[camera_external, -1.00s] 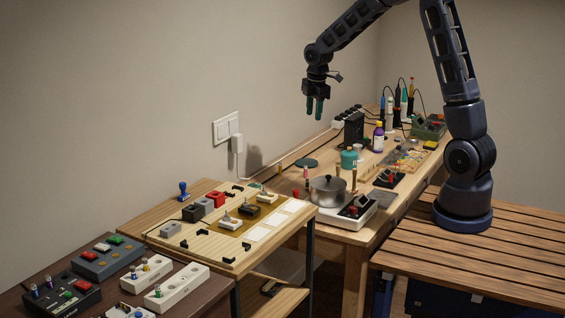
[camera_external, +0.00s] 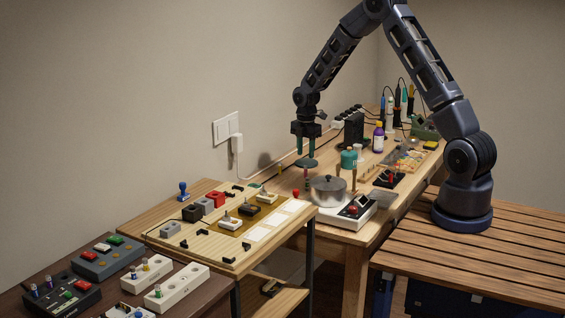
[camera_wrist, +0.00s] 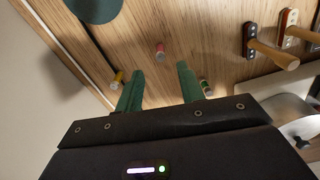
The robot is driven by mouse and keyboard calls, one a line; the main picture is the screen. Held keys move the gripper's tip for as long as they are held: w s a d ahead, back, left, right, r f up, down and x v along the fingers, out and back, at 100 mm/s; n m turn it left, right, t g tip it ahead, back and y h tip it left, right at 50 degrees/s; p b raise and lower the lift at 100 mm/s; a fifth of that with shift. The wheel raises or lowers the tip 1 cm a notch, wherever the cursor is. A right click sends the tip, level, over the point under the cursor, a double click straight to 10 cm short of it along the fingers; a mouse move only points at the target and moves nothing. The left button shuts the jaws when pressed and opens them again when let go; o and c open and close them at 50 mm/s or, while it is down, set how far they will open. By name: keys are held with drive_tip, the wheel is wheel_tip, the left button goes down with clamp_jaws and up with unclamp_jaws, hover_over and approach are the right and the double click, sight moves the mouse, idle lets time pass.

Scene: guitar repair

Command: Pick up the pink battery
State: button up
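The pink battery (camera_wrist: 160,48) stands upright on the wooden workbench in the wrist view, just beyond the gap between my fingertips. In the external view the pink battery (camera_external: 307,177) shows as a small upright pink shape below my fingers, left of the pot. My gripper (camera_external: 306,152) points down above it, with its green fingers apart and nothing between them. The wrist view also shows the open gripper (camera_wrist: 157,80).
A yellow-and-red battery (camera_wrist: 117,80) and a green battery (camera_wrist: 204,84) stand near my fingers. A steel pot (camera_external: 327,190) on a white hot plate (camera_external: 350,214) is right of the pink battery.

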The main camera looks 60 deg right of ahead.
sight(306, 166)
drive_tip(key=shift+f, duration=3.85)
clamp_jaws()
